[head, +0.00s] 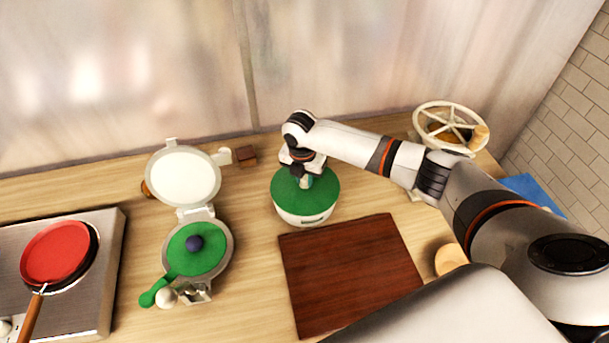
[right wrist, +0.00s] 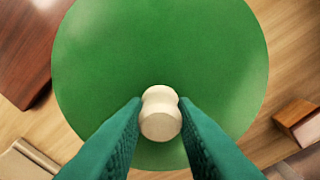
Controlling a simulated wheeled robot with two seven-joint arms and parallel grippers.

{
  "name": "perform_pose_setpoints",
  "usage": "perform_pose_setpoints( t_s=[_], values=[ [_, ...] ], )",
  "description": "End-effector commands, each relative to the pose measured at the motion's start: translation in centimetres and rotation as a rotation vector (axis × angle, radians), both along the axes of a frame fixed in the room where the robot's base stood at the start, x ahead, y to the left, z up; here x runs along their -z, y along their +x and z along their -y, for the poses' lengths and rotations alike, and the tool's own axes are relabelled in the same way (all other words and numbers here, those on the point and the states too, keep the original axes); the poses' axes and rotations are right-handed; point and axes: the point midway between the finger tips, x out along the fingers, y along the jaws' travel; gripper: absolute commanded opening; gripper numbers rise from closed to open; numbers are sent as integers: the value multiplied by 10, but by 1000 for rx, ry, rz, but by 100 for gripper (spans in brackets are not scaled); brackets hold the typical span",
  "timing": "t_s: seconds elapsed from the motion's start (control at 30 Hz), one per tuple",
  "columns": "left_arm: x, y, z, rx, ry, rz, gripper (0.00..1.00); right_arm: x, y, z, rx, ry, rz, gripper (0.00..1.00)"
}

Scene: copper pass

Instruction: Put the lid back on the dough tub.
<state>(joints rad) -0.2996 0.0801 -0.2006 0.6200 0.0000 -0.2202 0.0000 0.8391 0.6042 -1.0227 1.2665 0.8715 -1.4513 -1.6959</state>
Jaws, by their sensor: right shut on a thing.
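The dough tub (head: 304,217) is a round white container behind the brown board. Its flat green lid (head: 288,193) covers the tub's top and looks level; I cannot tell whether it rests fully on the rim. In the right wrist view the lid (right wrist: 150,45) fills the middle and hides the tub. A cream knob (right wrist: 160,118) stands up from the lid. My right gripper (right wrist: 160,112) is shut on this knob, with one green finger on each side. In the head view the right gripper (head: 305,178) comes down onto the lid from above. My left gripper is not in view.
A brown board (head: 350,270) lies in front of the tub. An open press (head: 184,176) with a green paddle (head: 196,249) stands to the left. A red pan (head: 56,252) sits on a steel stove (head: 105,275). A small wooden block (head: 246,156) and a white wheel-topped stand (head: 450,106) are behind.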

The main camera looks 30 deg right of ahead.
Motion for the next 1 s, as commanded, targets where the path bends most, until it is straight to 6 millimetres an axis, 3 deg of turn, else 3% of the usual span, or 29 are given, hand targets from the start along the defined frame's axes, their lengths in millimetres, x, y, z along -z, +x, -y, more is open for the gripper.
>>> perform_pose_setpoints(
  t_s=[0.33, 0.37, 0.5, 0.7, 0.83, 1.0],
  values=[
    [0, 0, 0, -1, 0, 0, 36, 0, 0, 0, 0, 1, 1, 2],
    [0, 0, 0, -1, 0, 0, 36, 0, 0, 0, 0, 1, 1, 26],
    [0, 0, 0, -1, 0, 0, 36, 0, 0, 0, 0, 1, 1, 49],
    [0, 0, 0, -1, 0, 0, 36, 0, 0, 0, 0, 1, 1, 50],
    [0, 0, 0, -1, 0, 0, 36, 0, 0, 0, 0, 1, 1, 69],
    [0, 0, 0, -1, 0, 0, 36, 0, 0, 0, 0, 1, 1, 72]
  ],
)
